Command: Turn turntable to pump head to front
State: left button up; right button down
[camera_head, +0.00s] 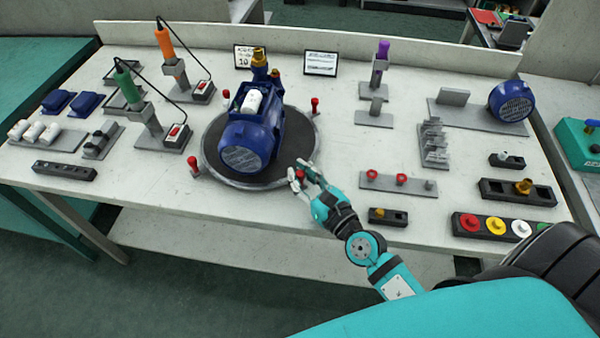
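The turntable (297,129) is a round dark disc with a grey rim, set on the white bench. A blue pump (270,119) stands upright on it. Its round grilled motor end (243,158) faces the front, and its brass fittings (259,58) are at the back. Red-topped pegs stand around the rim, one at the left (193,162) and one at the back right (315,101). My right gripper (298,174) is at the front-right rim, with its fingers around a red peg top. I cannot tell whether they touch it. My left gripper is out of view.
A green screwdriver (127,86) and an orange one (165,43) hang in stands at the left. A parts rail with red rings (401,180) lies right of my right gripper. Another blue motor (511,100) sits at the back right. Bench left of the front rim is clear.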

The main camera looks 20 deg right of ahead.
jog(key=shift+w+f, duration=0.1)
jog(key=shift+f, duration=0.15)
dwell(0.3)
jog(key=d, duration=0.1)
jog(key=w+d, duration=0.1)
jog(key=d, duration=0.2)
jog(key=shift+w+d+f+b, duration=0.1)
jog(key=shift+w+d+b, duration=0.2)
jog(key=shift+w+b, duration=0.1)
jog(key=c, duration=1.9)
grip_release()
jog(key=o, duration=0.4)
jog(key=shift+s+d+r, duration=0.2)
jog(key=shift+s+d, duration=0.1)
jog(key=shift+s, duration=0.15)
jog(key=shift+o, duration=1.6)
jog(key=shift+w+a+r, duration=0.1)
jog(key=shift+w+a, duration=0.1)
jog(key=shift+a, duration=0.05)
jog(key=v, duration=1.2)
